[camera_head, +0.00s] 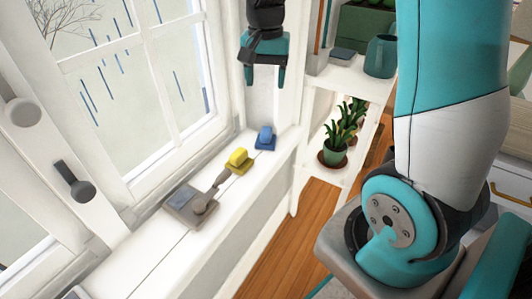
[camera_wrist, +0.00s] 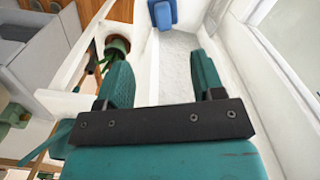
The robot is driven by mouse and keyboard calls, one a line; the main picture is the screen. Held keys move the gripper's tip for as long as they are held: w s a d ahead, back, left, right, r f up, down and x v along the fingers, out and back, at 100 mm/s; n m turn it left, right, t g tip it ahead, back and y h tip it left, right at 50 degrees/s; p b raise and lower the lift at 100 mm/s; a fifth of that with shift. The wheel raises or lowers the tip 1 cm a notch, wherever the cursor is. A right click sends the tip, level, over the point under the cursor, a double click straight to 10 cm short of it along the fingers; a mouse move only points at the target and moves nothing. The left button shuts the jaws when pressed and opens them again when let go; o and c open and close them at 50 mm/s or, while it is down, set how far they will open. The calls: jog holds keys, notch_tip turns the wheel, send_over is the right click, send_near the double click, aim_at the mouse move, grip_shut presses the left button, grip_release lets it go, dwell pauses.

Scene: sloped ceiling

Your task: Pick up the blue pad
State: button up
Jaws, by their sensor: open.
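The blue pad (camera_head: 265,138) lies on the white window sill, near its far end, close to a yellow pad. In the wrist view the blue pad (camera_wrist: 162,12) shows at the top edge, partly cut off, beyond the fingertips. My gripper (camera_head: 265,80) hangs above the far end of the sill with its fingers pointing down. It is higher than the blue pad and apart from it. In the wrist view my gripper (camera_wrist: 163,75) has its two teal fingers spread, with nothing between them.
A yellow pad (camera_head: 238,160) and a grey device with a handle (camera_head: 192,205) share the sill (camera_head: 215,210). The window (camera_head: 140,80) stands along the left.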

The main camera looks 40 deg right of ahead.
jog(key=f, duration=0.1)
jog(key=b, duration=0.4)
send_over(265, 136)
notch_tip(265, 136, down, 11)
jog(key=shift+s+f, duration=0.1)
jog(key=shift+s, duration=0.05)
jog(key=f+b, duration=0.1)
jog(key=f, duration=0.1)
jog(key=f+b, duration=0.2)
jog(key=f, duration=0.1)
jog(key=shift+w+f, duration=0.2)
jog(key=shift+f, duration=0.1)
jog(key=shift+r, duration=0.1)
jog(key=c, duration=1.1)
jog(key=shift+o, duration=0.2)
jog(key=shift+r, duration=0.1)
